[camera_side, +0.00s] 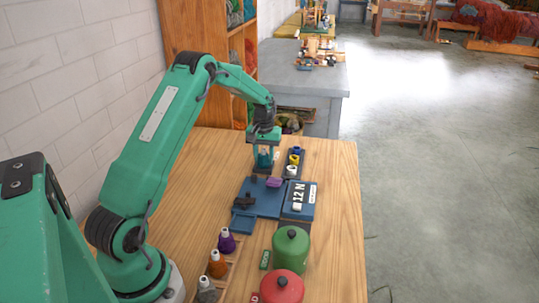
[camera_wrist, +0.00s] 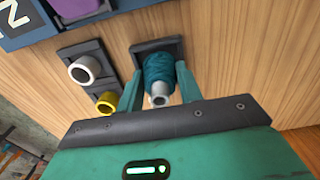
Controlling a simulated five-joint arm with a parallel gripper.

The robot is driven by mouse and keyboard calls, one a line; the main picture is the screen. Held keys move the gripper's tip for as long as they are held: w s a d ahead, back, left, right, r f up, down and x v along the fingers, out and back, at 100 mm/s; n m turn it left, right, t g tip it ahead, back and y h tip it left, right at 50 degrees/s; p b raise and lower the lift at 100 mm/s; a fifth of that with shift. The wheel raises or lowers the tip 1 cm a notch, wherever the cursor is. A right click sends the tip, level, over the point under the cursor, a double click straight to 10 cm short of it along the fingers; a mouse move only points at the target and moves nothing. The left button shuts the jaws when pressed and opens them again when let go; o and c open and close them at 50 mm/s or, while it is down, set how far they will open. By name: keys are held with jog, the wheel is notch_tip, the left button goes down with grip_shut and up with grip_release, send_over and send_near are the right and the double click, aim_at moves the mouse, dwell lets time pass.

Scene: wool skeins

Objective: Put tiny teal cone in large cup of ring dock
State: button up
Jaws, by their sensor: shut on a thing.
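My gripper (camera_wrist: 155,92) is shut on the tiny teal cone (camera_wrist: 160,72), a wound teal skein with a pale tip, held between both fingers. In the side view, my gripper (camera_side: 264,160) is low over the table, with the teal cone (camera_side: 265,156) partly hidden by the fingers. A dark square holder (camera_wrist: 142,48) lies right behind the cone; I cannot tell whether the cone touches it. Beside it is a dark strip, seemingly the ring dock (camera_wrist: 75,50), with a white ring (camera_wrist: 85,70) and a yellow ring (camera_wrist: 106,101). The side view also shows a blue ring (camera_side: 294,150) there.
A blue device (camera_side: 265,200) with a purple piece (camera_side: 274,182) and a "12 N" panel (camera_side: 299,198) stands nearer the camera. Purple, orange and grey cones (camera_side: 216,263) stand in a wooden rack. A green pot (camera_side: 291,247) and red pot (camera_side: 282,288) are at the front.

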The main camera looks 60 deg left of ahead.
jog(key=shift+f, duration=0.15)
jog(key=o, duration=1.5)
jog(key=shift+c, duration=0.2)
jog(key=shift+r, duration=0.2)
jog(key=shift+r, duration=3.55)
jog(key=shift+d+r, duration=0.1)
